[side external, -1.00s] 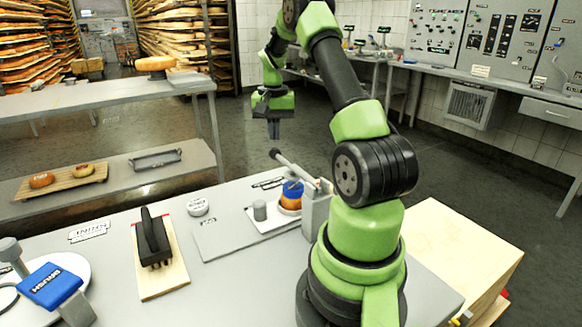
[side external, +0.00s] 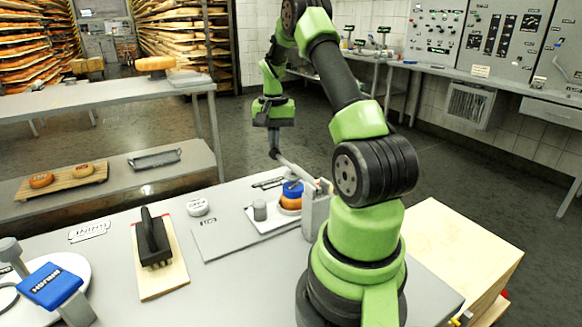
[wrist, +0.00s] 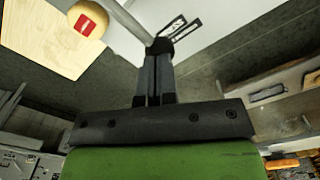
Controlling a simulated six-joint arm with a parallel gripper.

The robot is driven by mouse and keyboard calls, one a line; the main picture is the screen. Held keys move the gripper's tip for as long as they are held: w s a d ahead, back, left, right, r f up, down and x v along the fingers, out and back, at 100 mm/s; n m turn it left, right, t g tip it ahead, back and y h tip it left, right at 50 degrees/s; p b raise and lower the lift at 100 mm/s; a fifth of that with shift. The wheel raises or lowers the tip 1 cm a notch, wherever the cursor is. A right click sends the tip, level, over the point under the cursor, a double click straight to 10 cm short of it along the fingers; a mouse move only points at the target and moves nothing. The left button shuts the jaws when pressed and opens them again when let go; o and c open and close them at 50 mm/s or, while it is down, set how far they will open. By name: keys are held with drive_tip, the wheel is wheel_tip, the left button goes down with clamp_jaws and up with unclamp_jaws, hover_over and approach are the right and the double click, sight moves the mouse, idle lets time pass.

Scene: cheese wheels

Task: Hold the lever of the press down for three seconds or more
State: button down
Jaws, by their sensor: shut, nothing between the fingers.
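The press (side external: 314,210) stands on the grey table, with a blue-topped orange wheel (side external: 291,196) at it. Its lever (side external: 296,171) is a grey rod that slopes up and left from the press to a dark knob (side external: 274,154). My gripper (side external: 274,148) points down with its fingers shut and empty, the tips right above or on the knob. In the wrist view the shut fingertips (wrist: 158,58) meet the lever's end (wrist: 160,46). I cannot tell for sure whether they touch.
The space around my gripper is clear.

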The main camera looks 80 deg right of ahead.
sight(275, 153)
drive_tip(key=shift+f, duration=1.95)
idle(5.3)
